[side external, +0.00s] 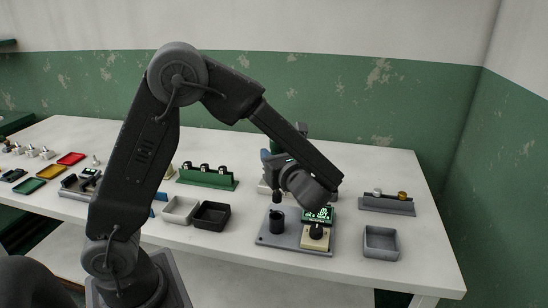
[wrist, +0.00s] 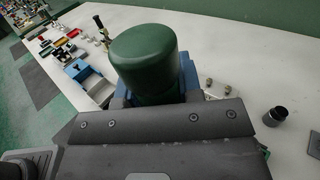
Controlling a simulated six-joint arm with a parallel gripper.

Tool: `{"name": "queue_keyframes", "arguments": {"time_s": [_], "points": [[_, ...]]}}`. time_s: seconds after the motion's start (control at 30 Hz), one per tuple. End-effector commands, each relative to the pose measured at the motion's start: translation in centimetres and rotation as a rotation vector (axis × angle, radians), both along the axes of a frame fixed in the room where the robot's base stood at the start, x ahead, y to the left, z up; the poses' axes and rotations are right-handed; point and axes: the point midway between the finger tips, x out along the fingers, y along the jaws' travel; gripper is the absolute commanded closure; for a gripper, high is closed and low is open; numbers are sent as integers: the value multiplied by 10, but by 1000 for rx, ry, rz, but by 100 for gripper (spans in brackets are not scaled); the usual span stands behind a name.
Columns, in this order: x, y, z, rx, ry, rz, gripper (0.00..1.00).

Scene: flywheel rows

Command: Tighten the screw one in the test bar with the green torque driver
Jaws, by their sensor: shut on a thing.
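My gripper (side external: 283,172) is shut on the green torque driver, whose rounded dark green cap (wrist: 146,62) fills the middle of the wrist view. Small grey pieces (wrist: 208,88) show beside the driver in the wrist view; I cannot tell if one is screw one.
A grey base (side external: 290,246) carries a black cup (side external: 277,221), a lit display (side external: 318,214) and a knob (side external: 316,232). A green rack (side external: 207,179), a white tray (side external: 180,211) and a black tray (side external: 212,215) stand left. A grey holder (side external: 387,205) and an empty grey tray (side external: 381,243) stand right.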

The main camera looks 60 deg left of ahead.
Motion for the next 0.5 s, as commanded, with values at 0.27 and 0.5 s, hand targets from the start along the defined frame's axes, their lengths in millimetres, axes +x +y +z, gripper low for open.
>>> {"name": "queue_keyframes", "arguments": {"time_s": [0.27, 0.5], "points": [[0, 0, 0, 1, -2, 0, 100], [21, 31, 0, -9, -10, 7, 100]]}}
